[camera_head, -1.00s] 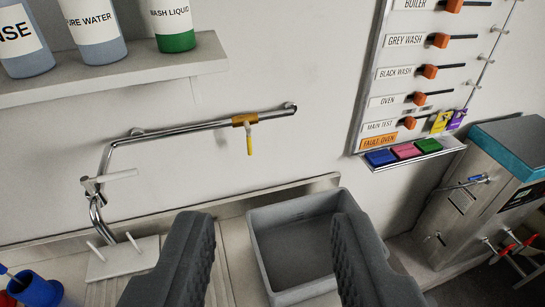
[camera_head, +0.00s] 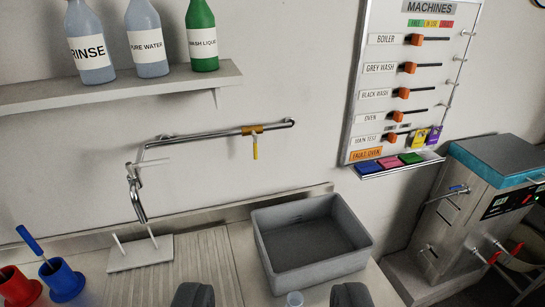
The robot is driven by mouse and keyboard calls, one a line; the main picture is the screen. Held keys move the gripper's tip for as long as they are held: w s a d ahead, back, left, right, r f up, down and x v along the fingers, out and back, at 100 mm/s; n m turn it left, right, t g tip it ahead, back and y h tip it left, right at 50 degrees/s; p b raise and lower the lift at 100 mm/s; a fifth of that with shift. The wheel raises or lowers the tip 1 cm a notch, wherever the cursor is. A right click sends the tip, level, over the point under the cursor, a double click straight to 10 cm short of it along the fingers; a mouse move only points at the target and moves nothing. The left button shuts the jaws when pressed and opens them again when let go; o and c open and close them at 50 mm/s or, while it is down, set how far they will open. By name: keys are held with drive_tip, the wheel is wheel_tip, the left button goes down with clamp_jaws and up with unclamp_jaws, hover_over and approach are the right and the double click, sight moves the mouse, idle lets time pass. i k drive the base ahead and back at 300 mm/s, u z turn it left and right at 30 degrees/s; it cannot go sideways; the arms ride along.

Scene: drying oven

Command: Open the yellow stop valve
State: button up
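The stop valve has an orange-brown body (camera_head: 252,130) on a horizontal metal pipe (camera_head: 205,136) along the wall. Its yellow handle (camera_head: 255,150) hangs straight down, across the pipe. My gripper (camera_head: 270,296) shows only as two dark fingertips at the bottom edge. The fingers are apart, well below the valve and not touching it. A small pale round object (camera_head: 295,299) shows between the fingers at the bottom edge; I cannot tell what it is or whether it is held.
A grey basin (camera_head: 262,245) stands on the counter below the valve. A shelf (camera_head: 120,88) with bottles is at upper left. A machines board (camera_head: 355,110) is at right above a steel boiler (camera_head: 470,215). A metal tap (camera_head: 137,200) and coloured cups (camera_head: 62,282) are at left.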

sight(255, 146)
drive_tip(key=u, duration=0.2)
drive_tip(key=i, duration=0.95)
drive_tip(key=z, duration=1.2)
drive_tip(key=k, duration=1)
drive_tip(key=u, duration=0.4)
drive_tip(key=i, duration=0.95)
drive_tip(key=z, duration=0.05)
